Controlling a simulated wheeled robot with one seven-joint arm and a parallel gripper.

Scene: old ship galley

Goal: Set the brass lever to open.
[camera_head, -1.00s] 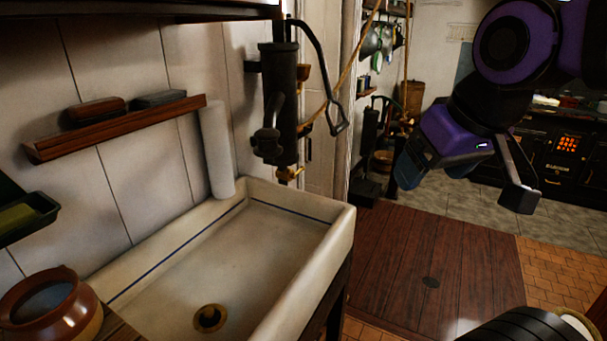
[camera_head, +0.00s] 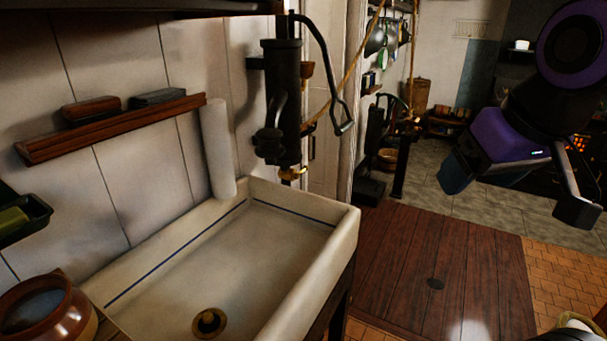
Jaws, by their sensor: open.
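A small brass lever (camera_head: 293,173) sits at the bottom of the black hand pump (camera_head: 282,105), above the far end of the sink. It is small in the view, and I cannot read its setting. My gripper (camera_head: 517,196) hangs at the right, with dark fingers spread apart and nothing between them. It is well to the right of the lever, apart from it and from the pump.
The white sink (camera_head: 338,245) fills the lower middle. The pump's long curved handle (camera_head: 325,68) hangs to its right. A wooden shelf (camera_head: 120,128) is on the wall, and a brown pot (camera_head: 70,318) stands at lower left. The wooden floor (camera_head: 440,250) right of the sink is clear.

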